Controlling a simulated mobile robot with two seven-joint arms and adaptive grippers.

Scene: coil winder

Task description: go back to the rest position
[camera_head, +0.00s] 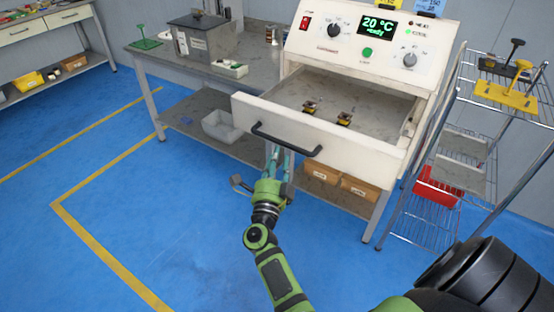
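My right gripper (280,153) is in front of the machine, below the long black handle (288,142) of its pulled-out drawer (250,110). Its two fingers point away from me and look apart, with nothing visible between them. I cannot tell whether the fingertips touch the drawer front. My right arm (273,268) reaches up from the bottom of the view. My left gripper is not in view.
Two small black-and-yellow parts, one of them here (310,107), lie in the open drawer. The white machine's display (378,25) reads 20 °C. A wire rack (462,150) stands close on the right. Blue floor (150,215) is clear on the left.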

